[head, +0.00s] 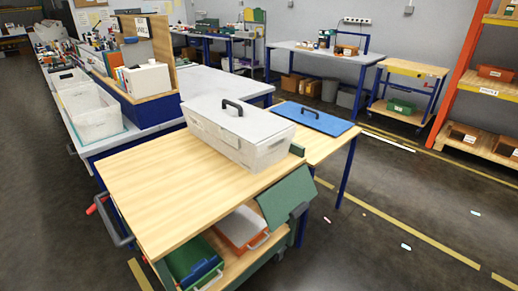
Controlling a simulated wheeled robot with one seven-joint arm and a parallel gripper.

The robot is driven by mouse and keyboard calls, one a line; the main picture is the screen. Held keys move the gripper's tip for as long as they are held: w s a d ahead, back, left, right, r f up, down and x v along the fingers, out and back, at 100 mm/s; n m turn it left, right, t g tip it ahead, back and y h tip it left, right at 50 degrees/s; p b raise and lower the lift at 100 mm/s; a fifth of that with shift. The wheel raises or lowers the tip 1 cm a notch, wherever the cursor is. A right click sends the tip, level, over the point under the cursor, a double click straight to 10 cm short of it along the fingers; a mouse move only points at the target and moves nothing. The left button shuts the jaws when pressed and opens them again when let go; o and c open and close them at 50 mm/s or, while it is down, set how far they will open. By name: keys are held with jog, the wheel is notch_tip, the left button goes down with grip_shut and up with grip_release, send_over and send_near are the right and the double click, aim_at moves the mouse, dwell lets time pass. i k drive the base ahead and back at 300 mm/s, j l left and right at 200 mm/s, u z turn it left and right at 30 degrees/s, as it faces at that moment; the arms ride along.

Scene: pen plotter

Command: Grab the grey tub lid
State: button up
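The grey tub (255,150) stands at the back right of a light wooden cart top. Its pale grey lid (205,110) lies flat on it and seems to cover the whole top. A dark arched handle (232,106) stands up from the middle of the lid. My gripper is not in view, so I cannot tell its state or its distance from the lid.
A blue lid-like panel (335,124) with a dark handle lies right of the tub. A green panel (285,198) leans at the cart's right end. The cart top (150,195) is bare in front of the tub. Open white bins (95,123) stand left.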

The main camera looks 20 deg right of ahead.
aim_at(255, 125)
jog(key=i+l, duration=0.15)
jog(key=i, duration=0.35)
jog(key=i+l, duration=0.2)
jog(key=i, duration=0.25)
